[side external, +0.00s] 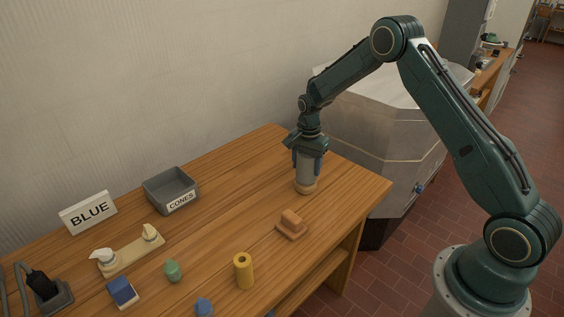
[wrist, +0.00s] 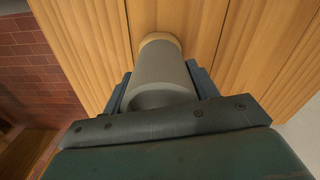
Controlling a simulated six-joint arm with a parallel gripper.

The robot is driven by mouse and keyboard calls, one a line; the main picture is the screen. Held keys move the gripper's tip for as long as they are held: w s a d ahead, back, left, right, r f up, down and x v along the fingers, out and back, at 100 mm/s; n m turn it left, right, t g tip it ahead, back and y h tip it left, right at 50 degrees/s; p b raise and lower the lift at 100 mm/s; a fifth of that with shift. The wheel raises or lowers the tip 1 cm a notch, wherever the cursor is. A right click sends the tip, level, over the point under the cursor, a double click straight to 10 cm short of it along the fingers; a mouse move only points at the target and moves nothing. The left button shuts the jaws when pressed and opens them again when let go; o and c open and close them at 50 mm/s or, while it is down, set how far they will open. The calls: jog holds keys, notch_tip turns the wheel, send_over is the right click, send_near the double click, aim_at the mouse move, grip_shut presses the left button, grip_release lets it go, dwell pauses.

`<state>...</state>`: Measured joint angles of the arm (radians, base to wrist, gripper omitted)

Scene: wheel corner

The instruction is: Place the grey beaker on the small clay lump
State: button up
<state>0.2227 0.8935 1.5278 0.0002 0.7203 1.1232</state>
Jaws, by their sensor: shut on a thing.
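My gripper (side external: 309,156) is shut on the grey beaker (side external: 306,173), one finger on each side, and holds it upright near the back right of the table. The beaker also shows between the fingers in the wrist view (wrist: 160,75). A round tan piece (side external: 305,188) is directly under the beaker and shows as a pale rim past its far end in the wrist view (wrist: 160,38). It may be the small clay lump; its top is hidden by the beaker. I cannot tell whether beaker and tan piece touch.
An orange-brown block on a base (side external: 291,223) is in front of the beaker. A yellow cylinder (side external: 243,271), a green rounded piece (side external: 172,271) and a blue-and-white block (side external: 122,291) stand further left.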

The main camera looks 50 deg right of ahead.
jog(key=o, duration=1.1)
notch_tip(320, 180, up, 12)
jog(key=shift+f, duration=0.1)
jog(key=shift+r, duration=0.7)
